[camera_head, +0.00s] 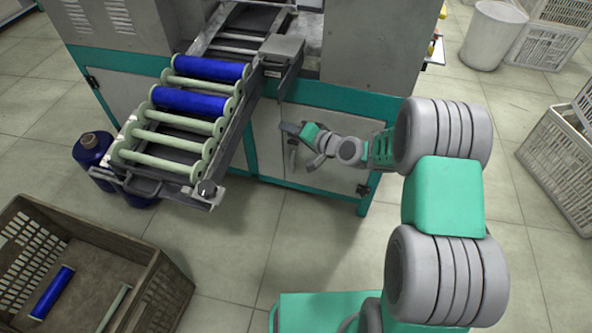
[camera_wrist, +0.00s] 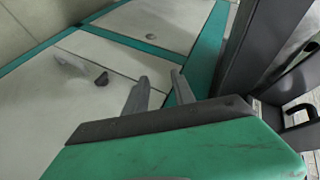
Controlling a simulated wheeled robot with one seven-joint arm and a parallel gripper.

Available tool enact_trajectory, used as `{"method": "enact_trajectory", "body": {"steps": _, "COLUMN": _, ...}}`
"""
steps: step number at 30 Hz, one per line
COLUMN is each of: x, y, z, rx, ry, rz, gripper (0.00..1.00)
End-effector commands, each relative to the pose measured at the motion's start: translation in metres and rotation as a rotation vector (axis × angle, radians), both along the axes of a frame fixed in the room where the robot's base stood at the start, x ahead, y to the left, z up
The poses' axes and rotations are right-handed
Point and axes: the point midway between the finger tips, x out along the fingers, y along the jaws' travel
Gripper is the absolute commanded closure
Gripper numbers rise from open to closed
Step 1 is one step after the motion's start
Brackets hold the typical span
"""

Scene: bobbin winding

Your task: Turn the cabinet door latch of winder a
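The cabinet door (camera_head: 268,126) of the winder is a pale panel in a green frame, below the machine's grey body. In the wrist view, a small dark knob-like piece, apparently the latch (camera_wrist: 102,79), sticks out of the pale door panel (camera_wrist: 50,110). My gripper (camera_head: 304,150) is in front of the cabinet door in the head view. In the wrist view, the two grey fingers of my gripper (camera_wrist: 160,78) stand apart with nothing between them. The latch lies to the left of the fingers, apart from them. In the head view I cannot clearly tell the latch from the fingers.
A rack (camera_head: 193,123) with blue and empty bobbins juts out left of my gripper. A dark blue spool (camera_head: 90,149) stands on the floor beside it. A brown crate (camera_head: 150,290) with bobbins sits front left. White crates (camera_head: 560,150) stand at the right. Tiled floor between is clear.

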Motion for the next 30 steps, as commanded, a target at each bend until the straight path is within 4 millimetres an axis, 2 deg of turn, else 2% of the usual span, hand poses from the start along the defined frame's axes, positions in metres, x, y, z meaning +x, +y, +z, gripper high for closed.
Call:
{"method": "enact_trajectory", "body": {"steps": 1, "x": 0.008, "y": -0.005, "z": -0.072, "rx": 0.119, "ry": 0.005, "rz": -0.06, "gripper": 0.69}}
{"method": "enact_trajectory", "body": {"steps": 4, "x": 0.021, "y": -0.021, "z": -0.131, "rx": 0.357, "ry": -0.005, "rz": -0.193, "gripper": 0.69}}
{"method": "enact_trajectory", "body": {"steps": 6, "x": 0.023, "y": -0.035, "z": -0.159, "rx": 0.482, "ry": -0.008, "rz": -0.273, "gripper": 0.69}}
{"method": "enact_trajectory", "body": {"steps": 8, "x": 0.023, "y": -0.045, "z": -0.173, "rx": 0.553, "ry": -0.009, "rz": -0.323, "gripper": 0.69}}
{"method": "enact_trajectory", "body": {"steps": 11, "x": 0.025, "y": -0.052, "z": -0.178, "rx": 0.608, "ry": -0.013, "rz": -0.362, "gripper": 0.69}}
{"method": "enact_trajectory", "body": {"steps": 14, "x": 0.034, "y": -0.048, "z": -0.176, "rx": 0.613, "ry": -0.014, "rz": -0.363, "gripper": 0.69}}
{"method": "enact_trajectory", "body": {"steps": 21, "x": 0.075, "y": -0.026, "z": -0.176, "rx": 0.608, "ry": -0.016, "rz": -0.36, "gripper": 0.69}}
{"method": "enact_trajectory", "body": {"steps": 24, "x": 0.087, "y": -0.021, "z": -0.176, "rx": 0.608, "ry": -0.014, "rz": -0.361, "gripper": 0.69}}
{"method": "enact_trajectory", "body": {"steps": 30, "x": 0.093, "y": -0.018, "z": -0.174, "rx": 0.609, "ry": -0.012, "rz": -0.364, "gripper": 0.69}}
